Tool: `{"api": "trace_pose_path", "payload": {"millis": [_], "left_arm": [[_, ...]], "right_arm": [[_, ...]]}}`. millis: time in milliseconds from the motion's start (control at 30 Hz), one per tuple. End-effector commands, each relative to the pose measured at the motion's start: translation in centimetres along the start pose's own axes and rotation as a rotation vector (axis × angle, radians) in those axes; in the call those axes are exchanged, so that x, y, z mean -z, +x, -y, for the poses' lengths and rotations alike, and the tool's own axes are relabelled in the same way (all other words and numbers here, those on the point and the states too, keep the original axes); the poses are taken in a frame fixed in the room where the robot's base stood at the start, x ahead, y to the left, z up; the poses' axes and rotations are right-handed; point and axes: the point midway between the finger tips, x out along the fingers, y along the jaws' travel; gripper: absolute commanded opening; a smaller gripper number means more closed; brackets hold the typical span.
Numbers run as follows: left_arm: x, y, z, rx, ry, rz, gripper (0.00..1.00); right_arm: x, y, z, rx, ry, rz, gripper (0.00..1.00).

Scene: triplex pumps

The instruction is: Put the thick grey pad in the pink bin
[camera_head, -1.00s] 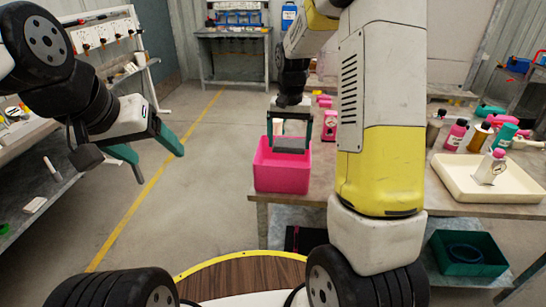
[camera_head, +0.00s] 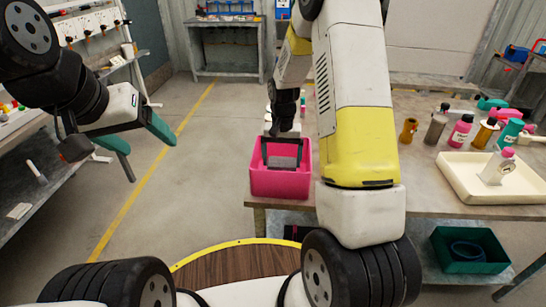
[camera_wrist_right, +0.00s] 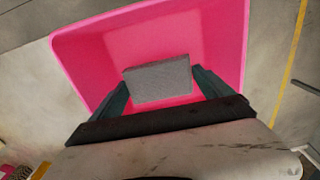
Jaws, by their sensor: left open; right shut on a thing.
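The pink bin (camera_head: 280,185) stands at the left end of the table in the head view, and its pink walls (camera_wrist_right: 85,60) fill much of the right wrist view. My right gripper (camera_head: 283,155) points down over the bin's opening, its fingers at or inside the rim. It is shut on the thick grey pad (camera_wrist_right: 158,81), which shows between the two fingers with the bin's inside around it. I cannot tell whether the pad touches the bin floor. My left gripper (camera_head: 147,150) is open and empty, above the floor left of the table.
A cream tray (camera_head: 455,185) with a small bottle stands on the table at right, with several bottles (camera_head: 460,133) behind it. A dark green crate (camera_head: 465,255) sits on the shelf below. Open floor lies left of the table.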

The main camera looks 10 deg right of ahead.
Motion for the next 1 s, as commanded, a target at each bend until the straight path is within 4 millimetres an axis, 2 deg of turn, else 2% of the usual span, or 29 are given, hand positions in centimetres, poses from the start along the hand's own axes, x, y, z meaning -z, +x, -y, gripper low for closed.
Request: {"api": "trace_pose_path", "payload": {"millis": [233, 433, 767, 800, 867, 1000], "left_arm": [[0.0, 0.0, 0.0, 0.000, 0.000, 0.000, 0.73], [0.0, 0.0, 0.0, 0.000, 0.000, 0.000, 0.73], [0.0, 0.0, 0.0, 0.000, 0.000, 0.000, 0.73], [0.0, 0.0, 0.0, 0.000, 0.000, 0.000, 0.73], [0.0, 0.0, 0.0, 0.000, 0.000, 0.000, 0.73], [0.0, 0.0, 0.0, 0.000, 0.000, 0.000, 0.73]], "right_arm": [[0.0, 2.2, 0.0, 0.000, 0.000, 0.001, 0.52], [0.0, 4.9, 0.0, -0.001, 0.000, 0.001, 0.52], [0.0, 5.1, 0.0, 0.000, 0.000, -0.001, 0.52], [0.0, 5.2, 0.0, 0.000, 0.000, -0.001, 0.92], [0.0, 5.2, 0.0, 0.000, 0.000, -0.001, 1.00], [0.0, 5.2, 0.0, 0.000, 0.000, -0.001, 1.00]]}}
